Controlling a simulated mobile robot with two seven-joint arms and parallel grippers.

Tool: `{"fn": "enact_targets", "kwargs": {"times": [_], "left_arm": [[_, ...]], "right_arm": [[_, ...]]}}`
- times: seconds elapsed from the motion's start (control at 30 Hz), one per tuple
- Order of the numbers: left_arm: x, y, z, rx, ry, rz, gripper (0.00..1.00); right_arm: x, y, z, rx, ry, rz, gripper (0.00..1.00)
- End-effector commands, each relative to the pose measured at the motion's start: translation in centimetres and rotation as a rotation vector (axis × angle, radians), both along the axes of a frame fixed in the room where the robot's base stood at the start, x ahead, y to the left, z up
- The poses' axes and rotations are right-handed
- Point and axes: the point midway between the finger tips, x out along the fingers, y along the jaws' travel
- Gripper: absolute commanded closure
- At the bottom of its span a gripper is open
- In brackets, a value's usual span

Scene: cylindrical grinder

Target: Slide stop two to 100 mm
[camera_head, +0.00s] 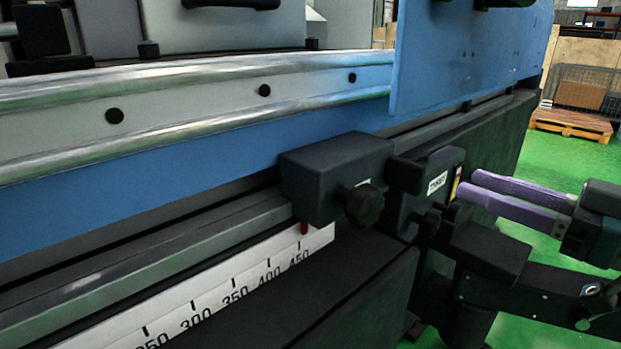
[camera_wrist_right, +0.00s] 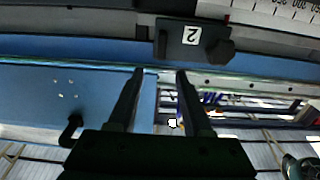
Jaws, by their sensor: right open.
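Stop two (camera_wrist_right: 176,38) is a dark block with a white label reading 2 and a dark knob (camera_wrist_right: 220,52) in the right wrist view. In the head view a matching dark stop block (camera_head: 320,172) sits on the rail with a round knob (camera_head: 365,206). Its label there is mostly hidden. A red pointer (camera_head: 304,228) under it stands near 450 on the white scale (camera_head: 240,283). My right gripper (camera_head: 469,187) is open and empty, to the right of the block and apart from it. Its two dark fingers (camera_wrist_right: 160,72) also show in the wrist view. My left gripper is out of view.
The rail (camera_head: 150,268) is clear left of the stop block. A blue guard panel (camera_head: 465,50) hangs above and behind on the right. The machine's blue side and shiny guideway (camera_head: 190,75) run behind the rail. A pallet (camera_head: 570,122) stands far right on green floor.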

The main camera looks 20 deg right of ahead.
Motion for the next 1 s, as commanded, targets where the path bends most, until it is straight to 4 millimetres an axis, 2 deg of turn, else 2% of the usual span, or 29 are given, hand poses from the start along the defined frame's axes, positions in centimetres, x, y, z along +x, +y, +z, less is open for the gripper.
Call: {"fn": "enact_targets", "kwargs": {"times": [0.5,0.7,1.0], "left_arm": [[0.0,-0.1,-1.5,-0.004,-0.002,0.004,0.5],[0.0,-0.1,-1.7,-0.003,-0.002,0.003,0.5],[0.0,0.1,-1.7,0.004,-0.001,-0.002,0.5]], "right_arm": [[7.6,3.1,0.1,0.0,-0.003,0.0,0.5],[8.8,3.7,0.1,0.0,-0.001,0.001,0.5],[8.9,3.7,0.1,0.0,0.0,0.0,0.52]]}}
